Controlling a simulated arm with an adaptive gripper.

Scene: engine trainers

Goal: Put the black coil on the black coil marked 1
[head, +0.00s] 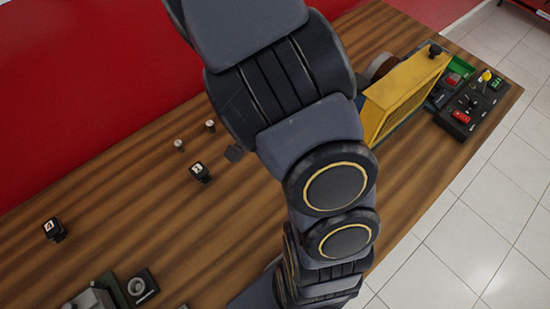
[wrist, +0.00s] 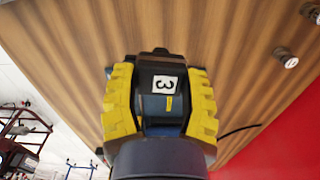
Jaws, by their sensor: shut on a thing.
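In the wrist view, my gripper (wrist: 160,105) has its yellow fingers closed on both sides of a black coil (wrist: 160,68), which has a white label marked 3. In the head view my arm covers the gripper and this coil. Two more small black blocks with white labels, which look like coils, stand on the wooden table in the head view. One (head: 200,172) is near the middle left, and the other (head: 54,230) is at the far left. Their labels are too small to read surely, so I cannot tell which is marked 1.
Two small metal pegs (head: 179,145) stand on the wooden table (head: 120,190). A yellow machine (head: 405,95) and a black control box (head: 472,107) are at the right end. Grey-green equipment (head: 95,299) is at lower left. Much of the table's left half is bare.

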